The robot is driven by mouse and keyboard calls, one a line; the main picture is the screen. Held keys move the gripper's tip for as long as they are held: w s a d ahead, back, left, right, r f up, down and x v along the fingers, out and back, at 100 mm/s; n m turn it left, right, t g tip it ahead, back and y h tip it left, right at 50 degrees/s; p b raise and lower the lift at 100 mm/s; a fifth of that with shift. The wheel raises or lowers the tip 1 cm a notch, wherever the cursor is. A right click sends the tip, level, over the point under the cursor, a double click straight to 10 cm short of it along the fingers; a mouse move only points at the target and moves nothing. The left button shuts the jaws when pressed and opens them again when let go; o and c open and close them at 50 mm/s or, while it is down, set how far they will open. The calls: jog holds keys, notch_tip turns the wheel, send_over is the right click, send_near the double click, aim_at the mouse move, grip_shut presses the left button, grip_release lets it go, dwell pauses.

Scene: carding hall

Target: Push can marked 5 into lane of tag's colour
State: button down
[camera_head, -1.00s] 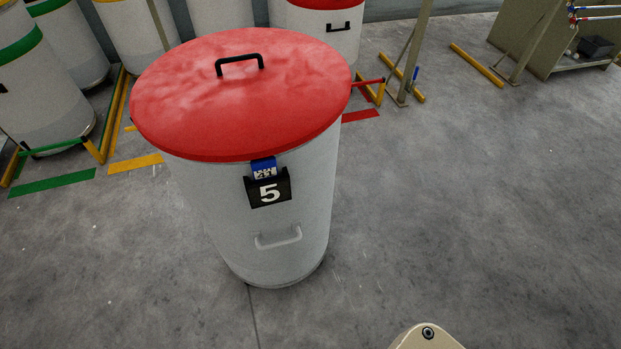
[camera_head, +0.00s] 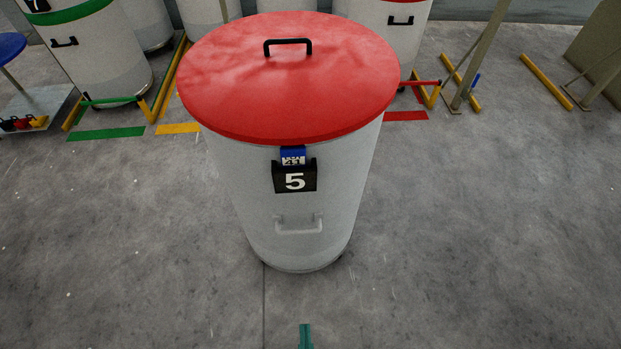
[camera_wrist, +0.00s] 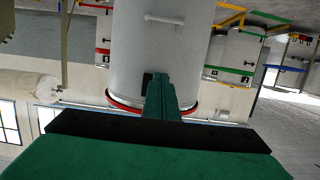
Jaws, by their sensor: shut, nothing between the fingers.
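The can marked 5 (camera_head: 285,205) stands upright on the floor, pale grey with a red lid (camera_head: 290,80), black lid handle and lower front handle. A black plate (camera_head: 295,177) with a white 5 holds a blue-topped tag (camera_head: 293,155); the tag's small marks are unclear. My gripper's teal tip (camera_head: 305,337) shows at the bottom of the head view, below the can's base in the picture. In the upside-down wrist view the shut, empty green fingers (camera_wrist: 160,95) point at the can (camera_wrist: 165,45); contact cannot be told. Behind are green (camera_head: 105,133), yellow (camera_head: 178,128) and red (camera_head: 405,116) lane marks; no blue lane mark is clear.
Low yellow rails (camera_head: 545,80) and a slanted post (camera_head: 480,55) are at right. A blue disc (camera_head: 10,47) on a stand is far left. Front floor is clear.

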jog(key=w+t, duration=0.2)
jog(key=w, duration=2.5)
jog(key=shift+f+t, duration=0.3)
jog(key=shift+w, duration=0.15)
jog(key=w, duration=0.7)
jog(key=shift+w, duration=0.25)
jog(key=shift+w, duration=0.1)
